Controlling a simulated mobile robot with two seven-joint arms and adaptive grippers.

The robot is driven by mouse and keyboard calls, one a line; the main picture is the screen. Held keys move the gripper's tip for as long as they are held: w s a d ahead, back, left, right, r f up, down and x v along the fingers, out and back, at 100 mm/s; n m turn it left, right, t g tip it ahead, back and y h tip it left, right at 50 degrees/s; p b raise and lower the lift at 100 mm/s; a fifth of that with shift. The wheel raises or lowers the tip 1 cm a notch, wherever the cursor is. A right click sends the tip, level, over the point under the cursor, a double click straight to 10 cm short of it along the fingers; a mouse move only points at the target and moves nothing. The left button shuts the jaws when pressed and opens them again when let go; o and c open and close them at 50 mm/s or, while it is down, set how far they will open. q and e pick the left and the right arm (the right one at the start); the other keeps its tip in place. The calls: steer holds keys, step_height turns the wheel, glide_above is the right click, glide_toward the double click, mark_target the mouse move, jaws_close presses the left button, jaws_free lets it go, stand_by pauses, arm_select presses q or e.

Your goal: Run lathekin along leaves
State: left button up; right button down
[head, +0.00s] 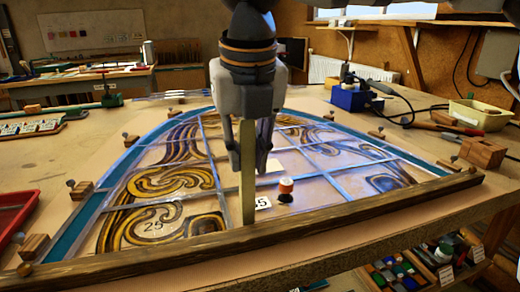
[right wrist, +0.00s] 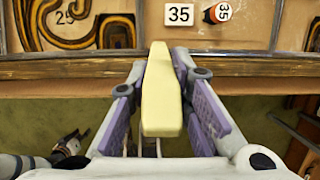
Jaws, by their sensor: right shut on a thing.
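My right gripper (head: 248,165) is shut on the lathekin (head: 247,190), a flat pale yellow stick pointing down. In the right wrist view the lathekin (right wrist: 162,95) sits between the two purple-padded fingers (right wrist: 163,105). Its lower end is near the panel's front edge; I cannot tell whether it touches. The leaded panel (head: 160,185) lies on the bench, its grey lead strips (head: 212,165) with their leaves running between painted glass pieces. The gripper hides part of the middle. A dark part at the lower left of the right wrist view may be my left gripper (right wrist: 70,143).
A wooden batten (head: 330,218) runs along the panel's front. A blue box (head: 350,98) and a yellow tray (head: 478,115) stand behind right.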

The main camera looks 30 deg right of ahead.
mark_target(243, 125)
steer(key=shift+a, duration=0.25)
steer(key=shift+w+d+v, duration=0.1)
steer(key=shift+w+v, duration=0.1)
steer(key=shift+v, duration=0.65)
steer(key=shift+w+d+v, duration=0.1)
steer(key=shift+w+v, duration=0.05)
steer(key=shift+v, duration=0.65)
steer(key=shift+w+v, duration=0.2)
steer(key=shift+v, duration=0.65)
